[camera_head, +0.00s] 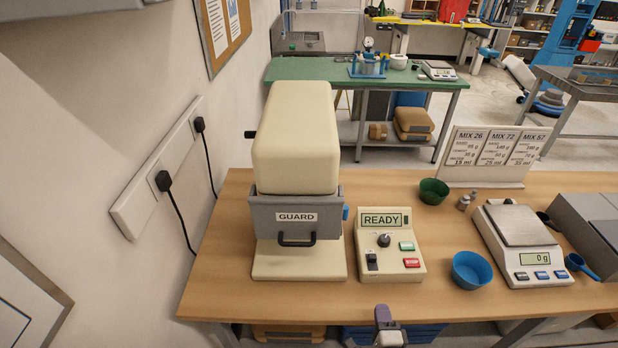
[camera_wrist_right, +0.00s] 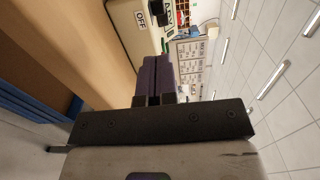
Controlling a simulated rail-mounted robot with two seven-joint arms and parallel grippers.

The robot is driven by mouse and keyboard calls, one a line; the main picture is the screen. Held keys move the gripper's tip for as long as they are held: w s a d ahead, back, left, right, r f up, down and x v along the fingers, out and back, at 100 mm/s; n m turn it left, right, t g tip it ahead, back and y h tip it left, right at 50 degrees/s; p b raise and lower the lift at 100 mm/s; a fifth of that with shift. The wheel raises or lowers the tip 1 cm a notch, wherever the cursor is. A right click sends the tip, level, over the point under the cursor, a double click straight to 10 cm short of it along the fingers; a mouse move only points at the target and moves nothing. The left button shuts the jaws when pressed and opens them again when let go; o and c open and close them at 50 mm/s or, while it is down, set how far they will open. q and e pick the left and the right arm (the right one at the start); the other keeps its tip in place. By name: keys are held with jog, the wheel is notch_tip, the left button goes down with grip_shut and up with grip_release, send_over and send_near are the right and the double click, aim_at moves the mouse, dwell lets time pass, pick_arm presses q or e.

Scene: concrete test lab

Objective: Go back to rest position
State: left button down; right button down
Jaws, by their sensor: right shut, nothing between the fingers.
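My right gripper (camera_head: 383,314) shows at the bottom centre of the head view, in front of the wooden table's front edge. In the right wrist view its purple fingers (camera_wrist_right: 157,76) are together with nothing between them. It is apart from the control box and the table things. My left gripper is not in view.
On the wooden table (camera_head: 220,270) stand a mixer with a grey guard (camera_head: 295,215), a control box (camera_head: 390,262) reading READY, a blue bowl (camera_head: 472,269), a green bowl (camera_head: 433,190) and a scale (camera_head: 522,248) reading 0 g. A mix card (camera_head: 492,150) stands behind.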

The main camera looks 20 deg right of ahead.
jog(key=s+a+n+g+y, duration=0.2)
jog(key=a+n+g+y, duration=0.3)
jog(key=a+n+y, duration=1.2)
jog(key=s+d+n+g+h, duration=0.3)
jog(key=s+n+g+h, duration=0.15)
jog(key=s, duration=0.55)
jog(key=s+d+n+g+h, duration=0.3)
jog(key=s+g+h, duration=0.15)
jog(key=s, duration=0.55)
notch_tip(320, 180, up, 25)
jog(key=t+p, duration=0.1)
jog(key=p, duration=2.3)
jog(key=shift+w+a, duration=0.3)
jog(key=shift+w, duration=0.1)
